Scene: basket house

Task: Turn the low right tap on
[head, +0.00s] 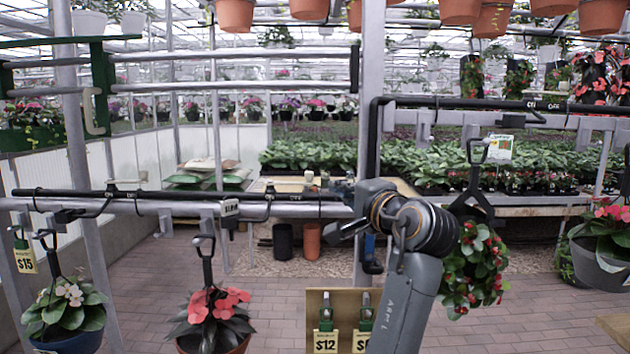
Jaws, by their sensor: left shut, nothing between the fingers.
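A thin black pipe runs along the low grey rail (165,206) at left and centre. A low tap with a dark curved lever (269,200) sits on its right part, with a small, hard-to-read label beside it. A similar low tap (112,192) sits further left on the same pipe. My left gripper (335,231) is at the picture's centre, shut and empty, pointing left. It is to the right of the low right tap and a little lower, apart from it. The lever's exact turn is too small to tell. My right gripper is out of view.
Potted flowers hang below the rail, including a red one (212,308). A red-flowered plant (477,266) hangs just right of my left arm. A grey post (367,130) stands behind the gripper. A wooden board (347,300) with price tags is below. Brick floor lies open between.

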